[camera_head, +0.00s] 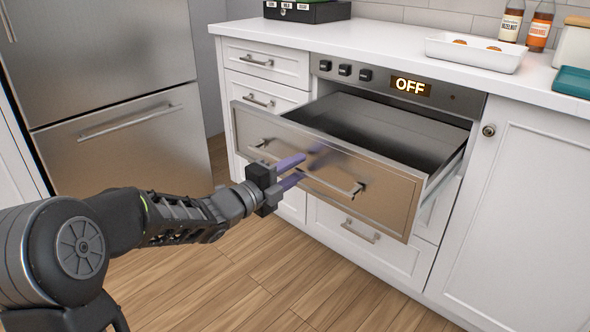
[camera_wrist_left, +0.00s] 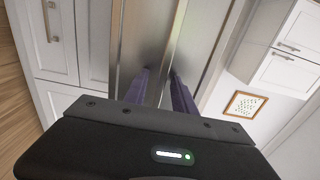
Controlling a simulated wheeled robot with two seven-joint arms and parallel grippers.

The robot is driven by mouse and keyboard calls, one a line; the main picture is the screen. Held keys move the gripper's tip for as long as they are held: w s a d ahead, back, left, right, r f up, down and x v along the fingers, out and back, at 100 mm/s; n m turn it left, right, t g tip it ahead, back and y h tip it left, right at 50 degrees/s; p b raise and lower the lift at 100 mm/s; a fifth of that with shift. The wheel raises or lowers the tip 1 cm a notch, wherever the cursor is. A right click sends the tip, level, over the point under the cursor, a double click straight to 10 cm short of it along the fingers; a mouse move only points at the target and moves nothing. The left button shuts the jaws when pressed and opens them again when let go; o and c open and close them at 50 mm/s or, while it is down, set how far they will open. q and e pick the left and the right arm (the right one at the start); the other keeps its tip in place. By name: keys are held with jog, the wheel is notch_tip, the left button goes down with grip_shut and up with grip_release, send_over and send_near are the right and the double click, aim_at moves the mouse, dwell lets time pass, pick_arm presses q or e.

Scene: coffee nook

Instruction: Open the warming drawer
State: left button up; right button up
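The warming drawer (camera_head: 400,197) is pulled out of its bay, with its steel front panel well ahead of the cabinet and its dark inside showing. Its bar handle (camera_head: 335,185) runs across the front. My left gripper (camera_head: 304,167) is at the middle of this handle, one purple finger above the bar and one below, close together. The left wrist view shows both fingers (camera_wrist_left: 161,75) pointing at the steel front panel (camera_wrist_left: 140,35), with a narrow gap between them. Contact with the bar is partly hidden by the fingers. My right gripper is not in view.
The oven-like panel reads OFF (camera_head: 410,87) above the bay. White drawers (camera_head: 265,60) stand left, a white cabinet door (camera_head: 515,200) right, and a steel fridge (camera_head: 110,90) far left. A white tray (camera_head: 475,53) sits on the counter. The wood floor (camera_head: 225,285) in front is clear.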

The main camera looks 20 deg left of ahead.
pick_arm(q)
jog(key=p+v, duration=0.1)
jog(key=v, duration=0.7)
jog(key=shift+p, duration=0.35)
jog(key=shift+w, duration=0.1)
